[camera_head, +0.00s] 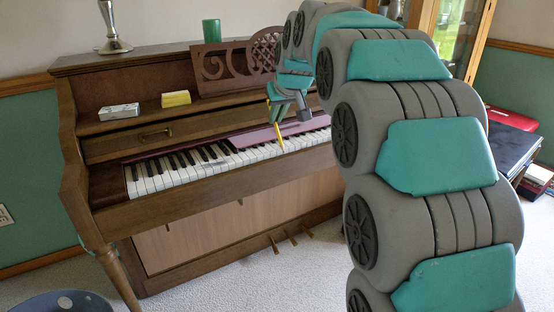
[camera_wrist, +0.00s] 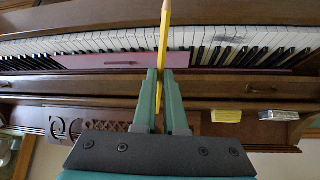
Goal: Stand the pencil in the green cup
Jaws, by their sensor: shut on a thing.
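The green cup (camera_head: 211,31) stands upright on the piano's top, toward its back right, in the head view. It is out of the wrist view. My gripper (camera_head: 271,101) is shut on the yellow pencil (camera_head: 277,130) in front of the music stand. The pencil points down over the keyboard, slightly tilted, with its lower end near the keys; I cannot tell whether it touches them. In the wrist view, the pencil (camera_wrist: 163,38) sticks out from between the fingertips of my gripper (camera_wrist: 161,76). The cup is higher than the gripper and to its left.
The carved music stand (camera_head: 221,67) rises between gripper and cup. A yellow box (camera_head: 176,98) and a silver box (camera_head: 119,111) lie on the piano's ledge. A silver candlestick (camera_head: 114,40) stands on the piano's top left.

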